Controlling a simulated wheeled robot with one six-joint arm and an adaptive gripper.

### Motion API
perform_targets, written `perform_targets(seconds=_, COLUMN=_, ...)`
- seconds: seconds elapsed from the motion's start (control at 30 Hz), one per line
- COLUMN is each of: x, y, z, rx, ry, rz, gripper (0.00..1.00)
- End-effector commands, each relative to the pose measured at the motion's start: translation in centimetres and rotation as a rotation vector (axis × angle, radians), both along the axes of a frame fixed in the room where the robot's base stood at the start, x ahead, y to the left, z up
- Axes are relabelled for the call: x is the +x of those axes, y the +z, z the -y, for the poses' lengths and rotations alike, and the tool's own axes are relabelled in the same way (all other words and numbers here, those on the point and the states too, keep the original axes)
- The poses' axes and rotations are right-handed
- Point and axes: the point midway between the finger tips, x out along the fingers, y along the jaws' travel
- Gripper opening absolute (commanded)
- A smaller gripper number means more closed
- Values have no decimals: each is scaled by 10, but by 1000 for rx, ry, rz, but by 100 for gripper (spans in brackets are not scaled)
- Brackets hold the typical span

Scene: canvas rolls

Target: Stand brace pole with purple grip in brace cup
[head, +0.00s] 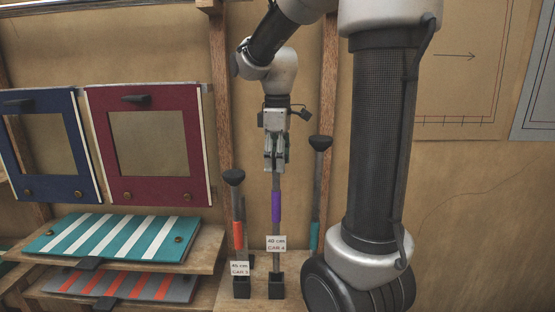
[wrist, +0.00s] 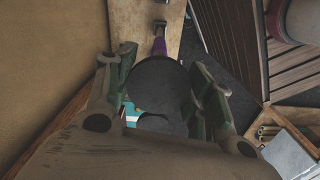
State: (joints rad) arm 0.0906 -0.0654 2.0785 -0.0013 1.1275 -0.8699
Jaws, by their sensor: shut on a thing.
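The brace pole with the purple grip (head: 276,207) hangs upright below my gripper (head: 275,165) in the head view. My gripper is shut on this pole near its top. In the wrist view the pole's dark round head (wrist: 160,85) sits between my fingers, with the purple grip (wrist: 159,47) beyond it. A black brace cup (head: 276,287) stands on the wooden ledge right below the pole, under a white card reading 40 cm CAR 4 (head: 276,243).
A pole with an orange grip (head: 238,234) stands close on the left, by another black cup (head: 241,288). A pole with a teal grip (head: 314,236) leans at the right. Striped panels (head: 110,237) lie on shelves at the left, below blue and maroon frames (head: 155,190).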

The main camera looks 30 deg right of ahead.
Motion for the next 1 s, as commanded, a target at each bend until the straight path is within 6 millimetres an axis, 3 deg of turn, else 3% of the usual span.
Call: perform_targets(seconds=1.0, x=0, y=-9, z=0, rx=0, ry=0, rz=-1, gripper=11)
